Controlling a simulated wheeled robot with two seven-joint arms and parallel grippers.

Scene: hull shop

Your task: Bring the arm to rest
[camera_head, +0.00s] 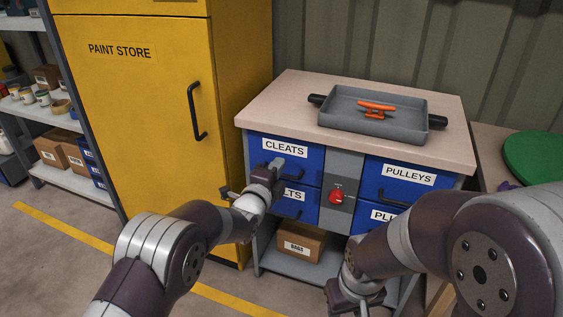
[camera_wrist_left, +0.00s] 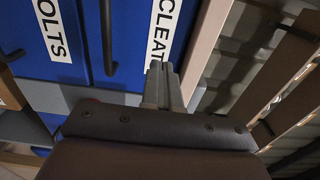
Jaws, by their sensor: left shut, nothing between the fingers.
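My left arm reaches in from the left in the head view. My left gripper (camera_head: 277,163) is in front of the drawer labelled CLEATS (camera_head: 309,158), close to its face and below its label. Its fingers (camera_wrist_left: 160,84) are together and empty in the left wrist view, where the blue drawer fronts stand behind them. My right arm comes in from the right and bends downward in front of the cabinet.
A grey tray (camera_head: 343,117) with an orange cleat (camera_head: 375,108) stands on the cabinet top (camera_head: 285,98). A red knob (camera_head: 336,196) sits between the drawer columns. A cardboard box (camera_head: 301,241) is on the shelf below. The yellow paint store (camera_head: 130,110) stands close at left.

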